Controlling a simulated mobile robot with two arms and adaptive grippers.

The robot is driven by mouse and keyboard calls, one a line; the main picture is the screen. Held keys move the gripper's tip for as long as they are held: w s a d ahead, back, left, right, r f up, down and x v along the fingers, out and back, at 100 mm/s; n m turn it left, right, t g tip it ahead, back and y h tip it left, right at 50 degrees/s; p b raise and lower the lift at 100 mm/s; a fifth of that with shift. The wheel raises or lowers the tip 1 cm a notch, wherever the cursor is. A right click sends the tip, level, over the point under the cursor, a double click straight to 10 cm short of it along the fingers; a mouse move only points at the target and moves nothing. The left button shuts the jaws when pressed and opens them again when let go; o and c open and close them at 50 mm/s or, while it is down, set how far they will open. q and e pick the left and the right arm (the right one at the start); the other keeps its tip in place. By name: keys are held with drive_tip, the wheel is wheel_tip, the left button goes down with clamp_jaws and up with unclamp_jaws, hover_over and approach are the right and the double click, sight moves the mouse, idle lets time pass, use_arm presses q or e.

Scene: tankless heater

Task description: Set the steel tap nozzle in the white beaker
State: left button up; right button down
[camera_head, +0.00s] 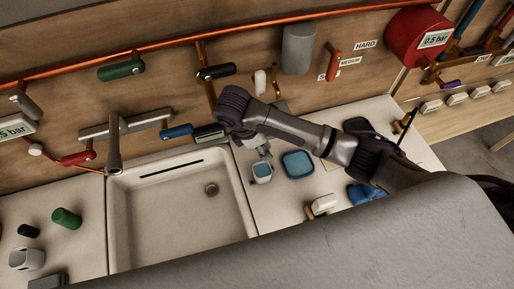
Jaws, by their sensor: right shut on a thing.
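My right gripper (263,150) is at the end of the arm that comes in from the right, and it points down just above the white beaker (262,179). It is shut on a small grey piece, which I take to be the steel tap nozzle; the fingers hide most of it. The beaker stands upright on the counter to the right of the sink, with a blue-grey inside. I cannot tell whether the nozzle reaches into its mouth. My left gripper is not in view.
A teal square dish (298,164) is right of the beaker. The sink (180,215) with its tap (114,148) is to the left. A green cylinder (67,218) and a white holder (27,259) stand on the left counter. Pipes and valves line the wall behind.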

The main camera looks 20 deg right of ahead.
sight(263, 160)
drive_tip(key=shift+s+a, duration=0.1)
drive_tip(key=shift+r, duration=0.15)
drive_tip(key=shift+f, duration=0.65)
wheel_tip(263, 160, down, 6)
drive_tip(key=shift+r+b, duration=0.1)
drive_tip(key=shift+b, duration=1.1)
drive_tip(key=shift+f+b, duration=0.35)
drive_tip(key=shift+f, duration=0.7)
drive_tip(key=shift+f, duration=0.55)
drive_tip(key=c, duration=0.7)
unclamp_jaws()
